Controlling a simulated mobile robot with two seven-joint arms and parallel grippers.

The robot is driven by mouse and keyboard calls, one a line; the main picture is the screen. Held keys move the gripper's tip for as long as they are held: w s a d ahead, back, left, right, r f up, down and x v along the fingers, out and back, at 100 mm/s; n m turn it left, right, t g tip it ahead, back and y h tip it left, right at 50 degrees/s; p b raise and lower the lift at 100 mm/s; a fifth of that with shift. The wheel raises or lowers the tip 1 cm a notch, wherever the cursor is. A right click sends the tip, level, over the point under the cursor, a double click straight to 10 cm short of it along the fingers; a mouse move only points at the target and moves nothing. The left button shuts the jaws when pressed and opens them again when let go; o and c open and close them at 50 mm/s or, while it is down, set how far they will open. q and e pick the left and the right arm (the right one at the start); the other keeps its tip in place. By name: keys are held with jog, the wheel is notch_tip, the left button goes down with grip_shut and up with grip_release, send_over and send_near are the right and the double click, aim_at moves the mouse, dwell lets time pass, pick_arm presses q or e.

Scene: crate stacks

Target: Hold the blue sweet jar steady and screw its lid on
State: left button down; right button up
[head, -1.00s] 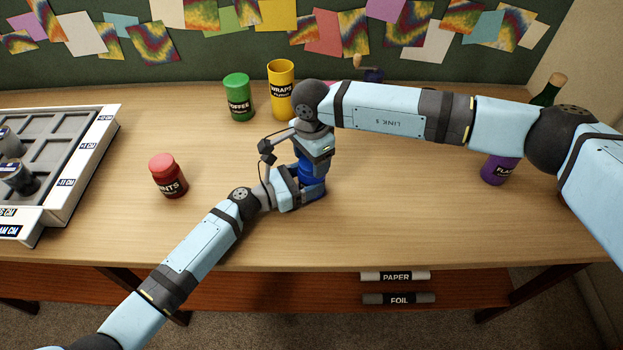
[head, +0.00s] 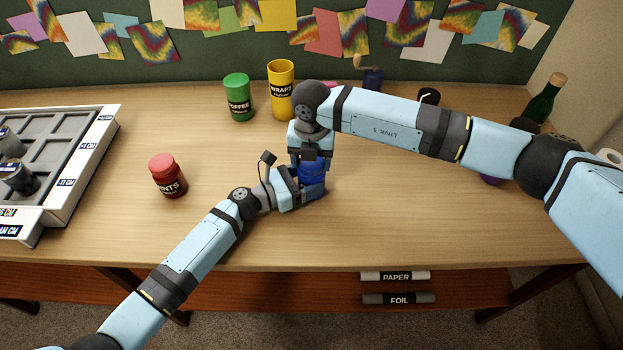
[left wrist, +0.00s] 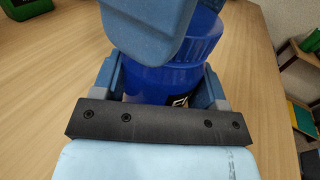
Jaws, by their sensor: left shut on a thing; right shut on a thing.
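The blue sweet jar (head: 314,190) stands upright on the table in the head view, partly hidden by my grippers. In the left wrist view the blue jar (left wrist: 160,82) sits between the fingers of my left gripper (left wrist: 165,85), which is shut on its body from the side. Its ribbed blue lid (left wrist: 196,42) is on top of the jar; I cannot tell how tight it is. My right gripper (head: 312,160) comes down from above and is shut on the lid. A finger of it hides part of the lid in the left wrist view.
A red jar (head: 168,177) stands to the left. A grey compartment tray (head: 65,150) fills the table's left end. A green bottle (head: 545,100) is at the back right. The front middle is clear.

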jog(key=shift+m, duration=0.9)
jog(key=o, duration=1)
jog(key=shift+r, duration=0.1)
jog(key=shift+r, duration=2.2)
jog(key=n, duration=0.2)
jog(key=r+n, duration=0.1)
jog(key=n, duration=0.3)
jog(key=shift+r, duration=0.35)
jog(key=n, duration=0.2)
jog(key=r+n, duration=0.1)
jog(key=n, duration=0.3)
jog(key=shift+r, duration=0.4)
jog(key=shift+f, duration=0.15)
